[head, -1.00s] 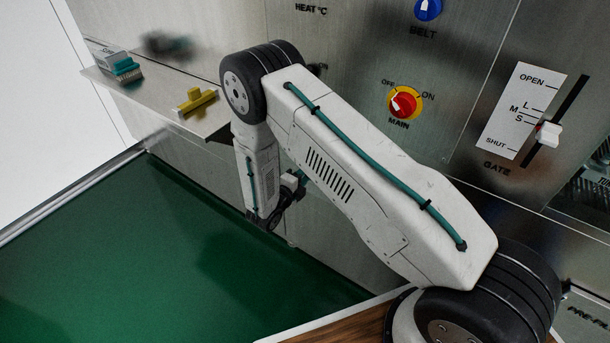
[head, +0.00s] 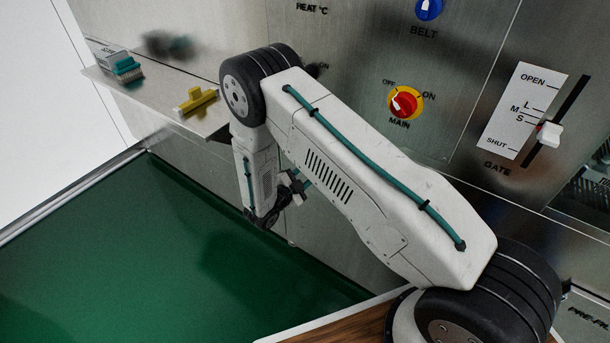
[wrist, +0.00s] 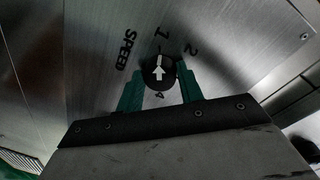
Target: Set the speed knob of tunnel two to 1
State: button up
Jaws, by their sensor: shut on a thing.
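The speed knob (wrist: 159,68) is a round black dial with a white arrow, on a brushed metal panel in the wrist view. Its arrow points up in the picture, towards the mark 1 (wrist: 163,33) or very near it. The mark 2 (wrist: 193,50) is to the upper right, and a 4 shows below the knob. The word SPEED (wrist: 126,49) is printed to the left. My gripper (wrist: 160,81) is shut on the knob, with a green finger on each side. The fingers hide part of the dial. The tunnel number is not visible.
In the head view, a shelf (head: 158,108) with a yellow object (head: 196,100) and a teal brush (head: 127,68) juts out beside my arm. A green belt (head: 200,270) lies below. The main switch (head: 404,104) and gate lever (head: 549,134) are to the right.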

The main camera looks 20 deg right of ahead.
dwell(0.4)
jog(key=o, duration=1)
jog(key=v, duration=0.7)
jog(key=shift+s+a, duration=0.25)
jog(key=shift+a, duration=0.1)
